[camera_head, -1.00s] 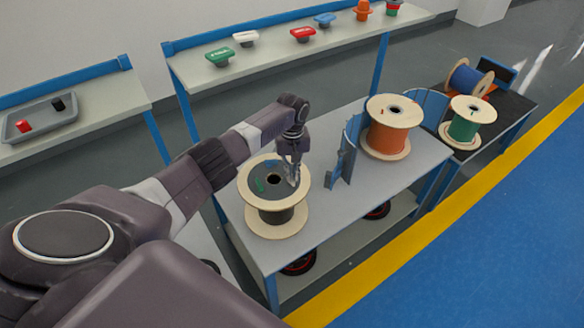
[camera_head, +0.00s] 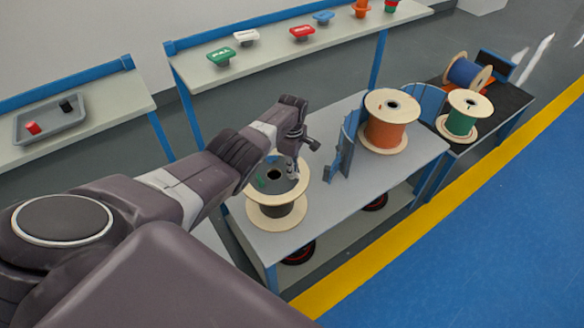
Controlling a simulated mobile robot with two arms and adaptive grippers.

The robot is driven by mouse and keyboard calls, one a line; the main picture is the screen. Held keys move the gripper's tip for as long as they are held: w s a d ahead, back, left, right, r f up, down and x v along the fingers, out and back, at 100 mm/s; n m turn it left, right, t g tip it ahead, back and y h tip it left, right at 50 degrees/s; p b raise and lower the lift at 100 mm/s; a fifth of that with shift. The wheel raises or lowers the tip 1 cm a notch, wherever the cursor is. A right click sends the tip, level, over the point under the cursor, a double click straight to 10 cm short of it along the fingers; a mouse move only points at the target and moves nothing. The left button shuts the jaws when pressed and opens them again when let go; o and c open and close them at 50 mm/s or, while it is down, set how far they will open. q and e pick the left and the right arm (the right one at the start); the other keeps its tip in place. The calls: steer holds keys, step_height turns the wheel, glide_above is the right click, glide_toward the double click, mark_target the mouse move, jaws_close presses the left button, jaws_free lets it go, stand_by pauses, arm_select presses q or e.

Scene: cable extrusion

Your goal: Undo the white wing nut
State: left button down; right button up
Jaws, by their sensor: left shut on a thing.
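My left gripper (camera_head: 293,173) points down over the top of a dark-wound cable spool (camera_head: 276,213) with pale wooden flanges, near the right side of its upper face. It is shut on a small pale thing at its fingertips. This thing is too small and covered to tell whether it is the white wing nut. My right gripper is not in view.
The spool stands on a grey table (camera_head: 318,213). Blue curved brackets (camera_head: 342,153) and an orange spool (camera_head: 384,134) stand to its right. Green and blue spools are farther right. A back shelf holds a white-topped piece (camera_head: 246,37) and other coloured pieces. A grey tray (camera_head: 50,120) is at left.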

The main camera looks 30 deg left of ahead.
arm_select(q)
steer(key=n, duration=0.4)
steer(key=shift+n, duration=0.3)
steer(key=n, duration=0.3)
steer(key=shift+n, duration=0.4)
steer(key=n, duration=0.4)
steer(key=shift+w+a+n, duration=0.1)
steer(key=shift+n, duration=2)
steer(key=c, duration=2.1)
jaws_free()
steer(key=shift+r, duration=0.15)
